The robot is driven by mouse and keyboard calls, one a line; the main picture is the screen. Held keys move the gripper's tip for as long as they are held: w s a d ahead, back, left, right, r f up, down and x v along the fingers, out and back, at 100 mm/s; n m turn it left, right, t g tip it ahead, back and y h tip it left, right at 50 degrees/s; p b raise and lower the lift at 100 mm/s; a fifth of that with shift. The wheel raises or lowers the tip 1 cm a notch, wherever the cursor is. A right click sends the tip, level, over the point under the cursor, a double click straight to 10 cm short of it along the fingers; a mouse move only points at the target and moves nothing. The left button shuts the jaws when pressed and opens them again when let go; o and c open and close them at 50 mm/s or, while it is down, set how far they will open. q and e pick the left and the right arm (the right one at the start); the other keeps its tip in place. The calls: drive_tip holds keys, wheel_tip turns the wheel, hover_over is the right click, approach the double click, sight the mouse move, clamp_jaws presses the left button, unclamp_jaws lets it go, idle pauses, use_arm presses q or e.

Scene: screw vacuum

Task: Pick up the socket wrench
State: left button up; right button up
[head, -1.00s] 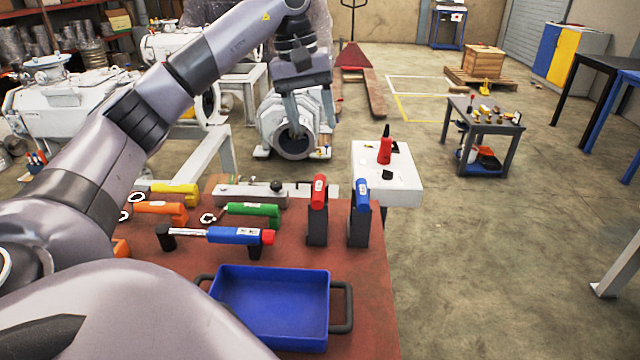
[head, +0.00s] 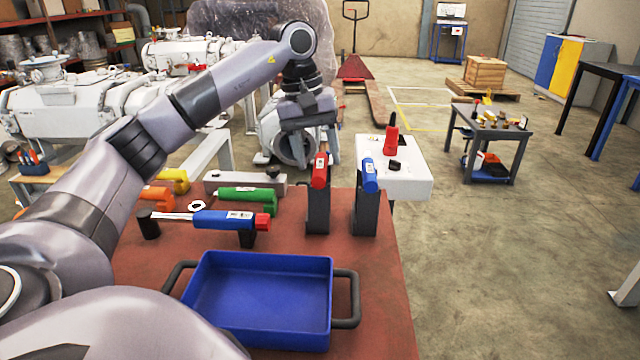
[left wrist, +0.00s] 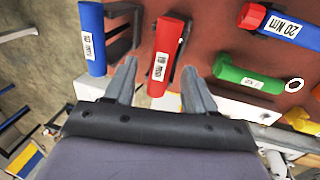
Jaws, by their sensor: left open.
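My left gripper (head: 308,150) is open and empty, above the far side of the red-brown table. In the left wrist view its fingers (left wrist: 158,72) spread to either side of a red-handled tool (left wrist: 167,50), apart from it. That red tool (head: 320,172) stands in a black holder, and a blue-handled tool (head: 369,175) stands in another to its right. A wrench with a blue handle, red end and bright shaft (head: 225,219) lies level on black supports; its end (left wrist: 282,25) shows in the left wrist view. I cannot tell which is the socket wrench. My right gripper is out of view.
A blue tray (head: 207,313) with dark handles sits at the table's front. Green (head: 247,195), orange and yellow tools lie on the left, partly behind my arm. A white block (head: 412,178) bearing a red tool (head: 391,137) stands beyond the table.

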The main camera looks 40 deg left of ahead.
sight(319, 162)
use_arm(q)
drive_tip(key=f, duration=0.3)
drive_tip(key=shift+w+d+f, duration=0.1)
drive_tip(key=shift+d+f, duration=0.05)
drive_tip(key=shift+d, duration=0.1)
drive_tip(key=shift+c, duration=0.3)
clamp_jaws()
